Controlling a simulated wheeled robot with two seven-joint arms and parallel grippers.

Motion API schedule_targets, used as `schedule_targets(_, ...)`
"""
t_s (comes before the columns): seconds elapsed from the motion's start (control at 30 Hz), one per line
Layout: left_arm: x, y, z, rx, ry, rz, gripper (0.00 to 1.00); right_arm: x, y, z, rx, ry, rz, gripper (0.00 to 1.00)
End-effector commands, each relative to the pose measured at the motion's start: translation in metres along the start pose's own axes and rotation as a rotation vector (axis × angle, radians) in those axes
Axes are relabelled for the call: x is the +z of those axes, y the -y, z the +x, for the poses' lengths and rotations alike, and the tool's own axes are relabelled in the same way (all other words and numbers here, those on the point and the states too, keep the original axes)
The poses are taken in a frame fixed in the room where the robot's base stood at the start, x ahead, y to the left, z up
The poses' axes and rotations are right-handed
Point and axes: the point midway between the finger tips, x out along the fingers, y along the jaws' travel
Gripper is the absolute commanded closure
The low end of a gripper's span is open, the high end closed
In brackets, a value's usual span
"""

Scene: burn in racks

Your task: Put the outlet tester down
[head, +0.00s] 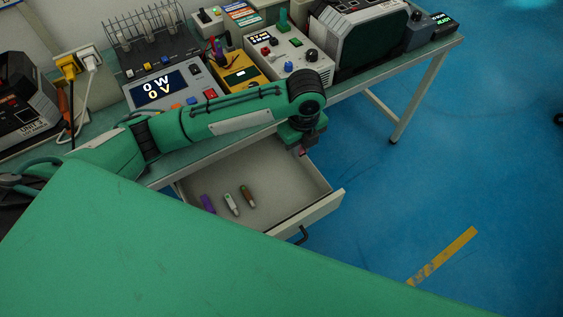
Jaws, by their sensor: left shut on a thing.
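My left arm reaches across the bench front from the left. Its gripper (302,149) points down over the far right part of the open drawer (292,178). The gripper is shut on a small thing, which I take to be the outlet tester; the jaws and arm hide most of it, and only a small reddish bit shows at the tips. I cannot tell whether it touches the drawer. My right gripper is not in view.
In the drawer lie a purple item (208,204), a white-grey one (232,205) and a brown-green one (247,196), on its left side. The drawer's right side is clear. The bench (428,62) above holds a power meter (158,90), a yellow meter (240,74) and a white control box (290,52).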

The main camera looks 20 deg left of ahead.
Motion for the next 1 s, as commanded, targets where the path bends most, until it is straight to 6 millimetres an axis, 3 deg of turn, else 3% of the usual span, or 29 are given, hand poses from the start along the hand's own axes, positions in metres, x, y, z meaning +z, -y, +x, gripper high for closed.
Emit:
schedule_targets(0.3,-0.001,-0.002,0.084,0.006,-0.002,-0.003,1.0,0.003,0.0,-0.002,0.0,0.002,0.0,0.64)
schedule_targets(0.5,-0.001,-0.002,0.129,0.004,-0.001,-0.003,1.0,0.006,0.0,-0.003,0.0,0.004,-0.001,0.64)
schedule_targets(1.0,-0.001,-0.001,0.186,0.002,0.0,-0.002,1.0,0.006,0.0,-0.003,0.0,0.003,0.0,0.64)
